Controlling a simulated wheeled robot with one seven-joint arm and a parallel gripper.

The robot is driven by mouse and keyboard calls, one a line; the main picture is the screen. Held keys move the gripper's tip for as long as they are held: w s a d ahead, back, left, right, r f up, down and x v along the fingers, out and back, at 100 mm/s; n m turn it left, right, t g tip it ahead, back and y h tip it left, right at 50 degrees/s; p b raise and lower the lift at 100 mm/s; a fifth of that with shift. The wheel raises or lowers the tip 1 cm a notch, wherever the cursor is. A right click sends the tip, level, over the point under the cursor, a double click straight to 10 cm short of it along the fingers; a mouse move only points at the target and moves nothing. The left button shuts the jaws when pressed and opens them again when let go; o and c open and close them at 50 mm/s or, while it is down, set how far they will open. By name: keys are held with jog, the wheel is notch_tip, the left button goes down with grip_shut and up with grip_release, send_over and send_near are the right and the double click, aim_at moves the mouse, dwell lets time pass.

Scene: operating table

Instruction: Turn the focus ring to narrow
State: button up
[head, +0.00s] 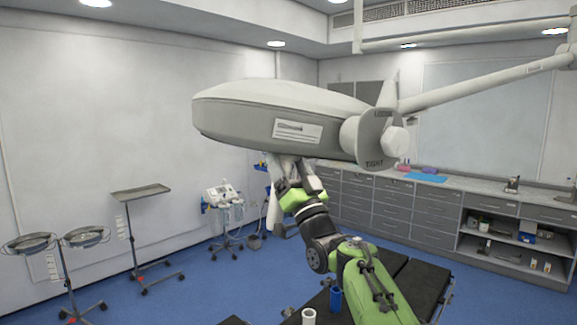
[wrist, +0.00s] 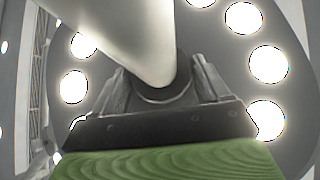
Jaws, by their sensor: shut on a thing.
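The grey-white surgical lamp head (head: 270,112) hangs overhead, tilted slightly. Its underside with several lit round bulbs (wrist: 268,65) fills the wrist view. A pale tapered handle (wrist: 125,40) crosses the top of the wrist view, and it also shows hanging under the lamp in the head view (head: 273,210). A dark round collar (wrist: 182,85), apparently the focus ring, lies at the handle's end. My gripper (head: 293,172) reaches up under the lamp; in the wrist view its fingers (wrist: 165,95) are shut on this ring, one at each side. Any setting marks on the ring are not visible.
A grey disc (head: 377,145) marked "TIGHT" sits at the lamp's arm joint, close to the right of my gripper. The lamp arm (head: 480,82) runs to the upper right. A black operating table (head: 418,285) lies below. Open blue floor (head: 215,290) lies left.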

jog(key=m+h, duration=0.1)
jog(key=h, duration=0.1)
jog(key=m+t+h+b, duration=0.1)
jog(key=h, duration=0.1)
jog(key=m+h+b, duration=0.1)
jog(key=h, duration=0.2)
jog(key=shift+s+a+f+t, duration=0.15)
jog(key=shift+a+f+t, duration=0.05)
jog(key=shift+a+t, duration=0.2)
jog(key=m+h, duration=0.1)
jog(key=h, duration=0.2)
jog(key=m+h, duration=0.1)
jog(key=h, duration=0.2)
jog(key=shift+a+r+m, duration=0.1)
jog(key=shift+a+m, duration=0.1)
jog(key=shift+m, duration=0.1)
jog(key=h, duration=0.2)
jog(key=m+g+h+p, duration=0.1)
jog(key=h, duration=0.1)
jog(key=m+h+p, duration=0.1)
jog(key=h, duration=0.1)
jog(key=shift+a+r+g+h, duration=0.15)
jog(key=shift+r+g+h, duration=0.1)
jog(key=shift+g+h, duration=0.05)
jog(key=m+g+h+p, duration=0.1)
jog(key=m+h+p, duration=0.1)
jog(key=h+p, duration=0.1)
jog(key=shift+g+h, duration=0.3)
jog(key=o, duration=1)
jog(key=shift+o, duration=0.2)
